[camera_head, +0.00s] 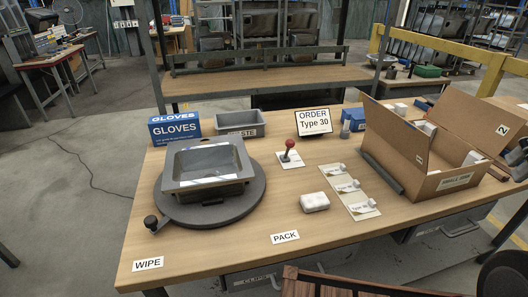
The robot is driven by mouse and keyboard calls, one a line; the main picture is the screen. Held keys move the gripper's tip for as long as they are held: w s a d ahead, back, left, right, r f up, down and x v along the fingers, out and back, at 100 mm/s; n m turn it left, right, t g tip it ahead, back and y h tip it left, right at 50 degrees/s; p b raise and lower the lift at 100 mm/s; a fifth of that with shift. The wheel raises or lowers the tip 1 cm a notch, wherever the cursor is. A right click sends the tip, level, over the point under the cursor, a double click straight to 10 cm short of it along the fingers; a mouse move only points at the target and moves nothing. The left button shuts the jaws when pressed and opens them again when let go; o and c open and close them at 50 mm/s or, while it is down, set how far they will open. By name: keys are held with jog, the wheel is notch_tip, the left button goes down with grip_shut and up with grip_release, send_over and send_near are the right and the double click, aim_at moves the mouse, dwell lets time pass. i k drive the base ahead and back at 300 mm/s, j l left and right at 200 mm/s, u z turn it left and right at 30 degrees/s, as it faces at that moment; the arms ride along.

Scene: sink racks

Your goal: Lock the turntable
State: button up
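The turntable (252,205) is a dark grey round disc on the left half of the wooden table. A grey metal sink (172,186) with a rectangular basin rests on it, its upright back plate away from me. A black knob (151,222) sticks out at the turntable's left front edge. A lever with a red ball top (290,144) stands on a white plate to the right of the turntable; I cannot tell whether it is linked to it. I cannot make out my gripper in this view.
Behind the turntable are a blue gloves box (175,129) and a grey waste bin (240,124). An order sign (313,122) stands mid-table. A white packet (314,202), a strip of cards (350,190) and an open carton (400,150) lie right. The front left is clear except labels.

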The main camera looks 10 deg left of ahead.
aim_at(289, 144)
jog(key=j+u, duration=0.5)
jog(key=i+j+u, duration=0.1)
jog(key=j+u, duration=0.4)
jog(key=j, duration=0.1)
